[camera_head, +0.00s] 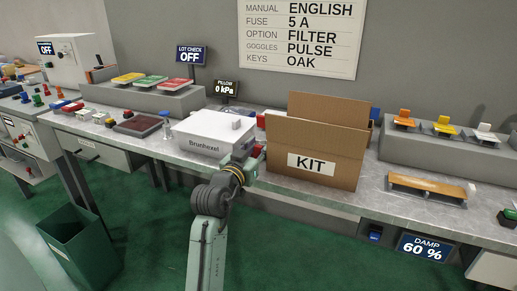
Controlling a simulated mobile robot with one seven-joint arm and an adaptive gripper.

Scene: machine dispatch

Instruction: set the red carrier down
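My arm reaches up from the bottom of the view, and my gripper (251,164) is low over the front of the bench, between the white Brunhoxel box and the KIT carton. A small red thing (258,150) shows right at my gripper's end; I cannot tell whether it is the red carrier or whether the fingers hold it. The fingers are small and partly hidden by my wrist. Another red part (262,121) shows behind, between the box and the carton.
The white Brunhoxel box (206,136) stands close on the left, and the open KIT carton (314,153) close on the right. A green bin (82,245) stands on the floor.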

